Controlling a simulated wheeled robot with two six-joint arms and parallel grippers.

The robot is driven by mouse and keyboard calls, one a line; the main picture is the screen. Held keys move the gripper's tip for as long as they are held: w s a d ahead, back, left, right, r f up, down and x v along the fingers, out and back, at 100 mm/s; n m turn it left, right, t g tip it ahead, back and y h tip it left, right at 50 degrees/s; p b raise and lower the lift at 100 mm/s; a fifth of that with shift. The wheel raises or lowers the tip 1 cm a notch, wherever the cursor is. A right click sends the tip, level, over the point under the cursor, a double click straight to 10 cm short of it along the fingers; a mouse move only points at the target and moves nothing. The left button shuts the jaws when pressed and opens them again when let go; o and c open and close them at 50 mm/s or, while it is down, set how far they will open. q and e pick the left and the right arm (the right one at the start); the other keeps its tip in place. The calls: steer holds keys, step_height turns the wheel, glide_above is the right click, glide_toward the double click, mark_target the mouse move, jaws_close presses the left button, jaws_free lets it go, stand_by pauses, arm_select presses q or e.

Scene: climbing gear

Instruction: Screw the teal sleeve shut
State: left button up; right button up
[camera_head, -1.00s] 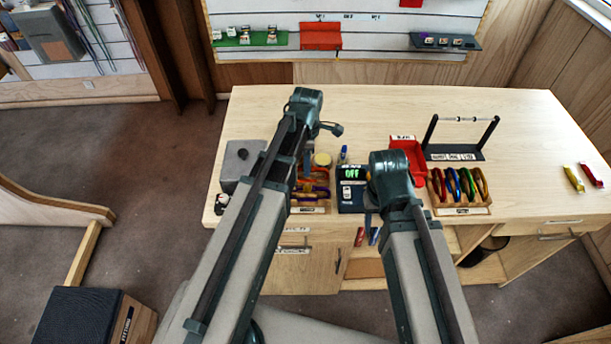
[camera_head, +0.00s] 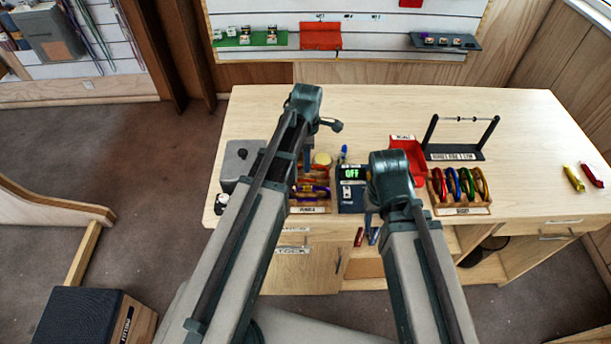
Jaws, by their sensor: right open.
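I cannot make out a teal sleeve; small parts are hidden or too small to tell. A wooden tray (camera_head: 318,210) with several coloured carabiners stands at the table's front, partly behind my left arm. A wooden rack (camera_head: 462,211) at the right holds several carabiners in red, blue, green and yellow. My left gripper (camera_head: 307,165) is over the left tray, mostly hidden by its arm; its jaws and any hold do not show. My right gripper (camera_head: 368,214) is open at the table's front edge, by the dark box, largely hidden by its arm.
A dark box (camera_head: 350,199) with a green OFF display stands between my arms. Behind it are a red bin (camera_head: 409,154) and a black stand (camera_head: 456,152) with a crossbar. A grey box (camera_head: 239,159) is at the left. Yellow (camera_head: 573,178) and red (camera_head: 592,175) pieces lie far right. The back of the table is clear.

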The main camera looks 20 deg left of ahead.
arm_select(q)
steer(key=shift+f, duration=0.2)
steer(key=shift+f+b, duration=1.2)
steer(key=shift+b, duration=0.1)
steer(key=shift+s+d, duration=0.15)
steer(key=shift+s, duration=0.45)
steer(key=shift+s+d, duration=0.15)
steer(key=shift+s, duration=0.4)
steer(key=shift+r, duration=0.1)
steer(key=shift+w+r+p, duration=0.25)
steer(key=shift+r+p, duration=0.45)
steer(key=shift+p, duration=0.05)
steer(key=shift+w+r+p, duration=0.25)
steer(key=shift+r+p, duration=0.45)
steer(key=shift+p, duration=0.05)
steer(key=shift+f, duration=0.1)
